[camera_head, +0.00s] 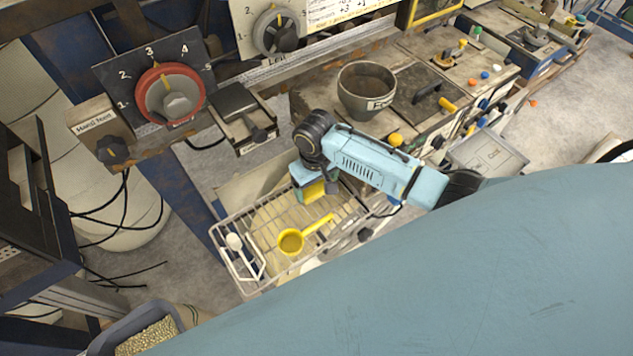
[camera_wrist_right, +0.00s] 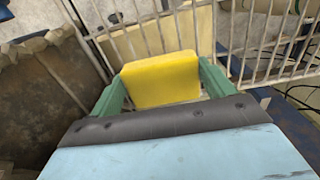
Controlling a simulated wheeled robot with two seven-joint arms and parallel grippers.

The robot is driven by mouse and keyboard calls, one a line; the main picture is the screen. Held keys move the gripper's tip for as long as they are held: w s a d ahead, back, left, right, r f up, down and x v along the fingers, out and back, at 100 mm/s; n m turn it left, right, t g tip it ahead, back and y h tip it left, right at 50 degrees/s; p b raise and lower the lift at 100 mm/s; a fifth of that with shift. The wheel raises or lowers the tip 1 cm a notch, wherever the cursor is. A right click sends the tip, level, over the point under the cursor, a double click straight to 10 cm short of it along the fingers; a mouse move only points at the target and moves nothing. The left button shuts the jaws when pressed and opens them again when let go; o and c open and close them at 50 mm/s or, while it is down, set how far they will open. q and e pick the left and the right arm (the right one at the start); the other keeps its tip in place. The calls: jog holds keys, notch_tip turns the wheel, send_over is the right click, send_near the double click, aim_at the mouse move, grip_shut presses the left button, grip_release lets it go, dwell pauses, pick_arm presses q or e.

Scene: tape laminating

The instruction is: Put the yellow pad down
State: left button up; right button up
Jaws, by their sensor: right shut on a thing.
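The yellow pad (camera_head: 314,191) is held by my right gripper (camera_head: 314,193) over the back part of the wire basket in the head view. In the right wrist view the pad (camera_wrist_right: 161,79) sits between the two green fingers of my right gripper (camera_wrist_right: 163,88), which is shut on it. The basket's wire bars show just beyond the pad there. I cannot tell whether the pad touches the basket. My left gripper is not in view.
The wire basket (camera_head: 226,264) holds a yellow scoop (camera_head: 291,241) and a white spoon-like tool (camera_head: 235,242). A grey bowl (camera_head: 366,90) stands on the bench behind. A red dial (camera_head: 169,92) is at the back left. A grain-filled bin (camera_head: 103,341) is at the bottom left.

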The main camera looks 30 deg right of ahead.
aim_at(316, 187)
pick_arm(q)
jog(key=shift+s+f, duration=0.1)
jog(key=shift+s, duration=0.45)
pick_arm(e)
jog(key=o, duration=0.9)
jog(key=shift+f, duration=0.1)
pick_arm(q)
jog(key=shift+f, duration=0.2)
pick_arm(e)
notch_tip(316, 187, up, 12)
jog(key=shift+r, duration=0.15)
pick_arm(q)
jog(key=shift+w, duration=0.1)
pick_arm(e)
jog(key=shift+a, duration=0.1)
